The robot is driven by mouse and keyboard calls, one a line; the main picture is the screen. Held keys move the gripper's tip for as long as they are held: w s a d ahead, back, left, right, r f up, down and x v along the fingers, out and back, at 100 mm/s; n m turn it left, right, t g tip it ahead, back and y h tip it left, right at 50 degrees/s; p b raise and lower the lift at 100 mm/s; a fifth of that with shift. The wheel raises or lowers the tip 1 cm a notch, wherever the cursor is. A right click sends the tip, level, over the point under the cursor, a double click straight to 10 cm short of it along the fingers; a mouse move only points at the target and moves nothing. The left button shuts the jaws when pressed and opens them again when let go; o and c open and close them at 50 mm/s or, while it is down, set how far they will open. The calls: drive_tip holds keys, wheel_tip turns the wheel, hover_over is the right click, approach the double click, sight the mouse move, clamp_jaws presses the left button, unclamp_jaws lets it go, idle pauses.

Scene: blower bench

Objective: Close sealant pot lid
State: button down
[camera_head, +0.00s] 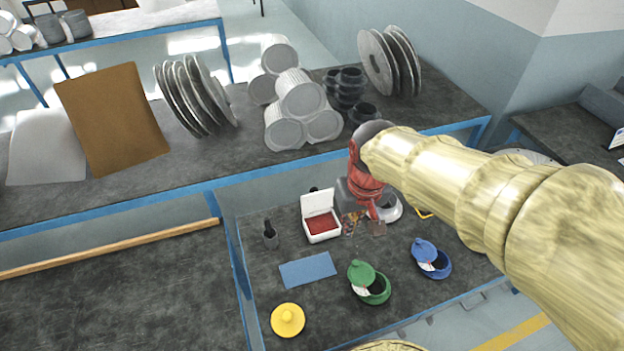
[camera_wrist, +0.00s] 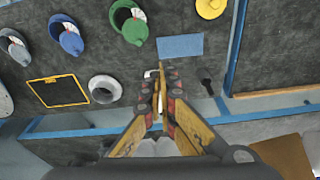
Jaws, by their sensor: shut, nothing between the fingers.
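Lidded pots stand on the dark bench; I cannot tell which holds sealant. The green pot (camera_head: 378,293) and blue pot (camera_head: 439,267) are open, with their lids (camera_head: 361,271) (camera_head: 423,249) tilted up at the rim. The yellow pot (camera_head: 288,320) appears covered by its lid. A grey pot (camera_wrist: 15,47) with a raised lid shows at the left of the wrist view, where the green pot (camera_wrist: 130,20) is also visible. My gripper (camera_head: 363,222) is shut and empty, above the bench behind the green pot, beside the white box. It points downward in the wrist view (camera_wrist: 160,86).
A white ring (camera_wrist: 105,88) and yellow-edged black panel (camera_wrist: 58,92) are nearby. A blue-edged shelf (camera_head: 200,192) runs behind.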

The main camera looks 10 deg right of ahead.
drive_tip(key=w+f+g+p, duration=0.1)
drive_tip(key=w+f, duration=0.5)
drive_tip(key=w, duration=0.6)
hover_over(315, 197)
wheel_tip(315, 197, down, 11)
drive_tip(key=w, duration=0.1)
drive_tip(key=w+t+p, duration=0.1)
drive_tip(key=shift+w+d+f+n, duration=0.2)
drive_tip(key=shift+w+d+n, duration=0.05)
drive_tip(key=shift+w+n, duration=0.05)
drive_tip(key=w+r+t, duration=0.2)
drive_tip(key=w+r, duration=0.1)
drive_tip(key=w, duration=0.3)
drive_tip(key=s+b+x, duration=0.1)
drive_tip(key=x, duration=0.8)
drive_tip(key=shift+s+f+b, duration=0.1)
drive_tip(key=shift+s+b, duration=0.1)
drive_tip(key=shift+s, duration=0.65)
drive_tip(key=shift+s+f+b, duration=0.15)
drive_tip(key=shift+s, duration=0.7)
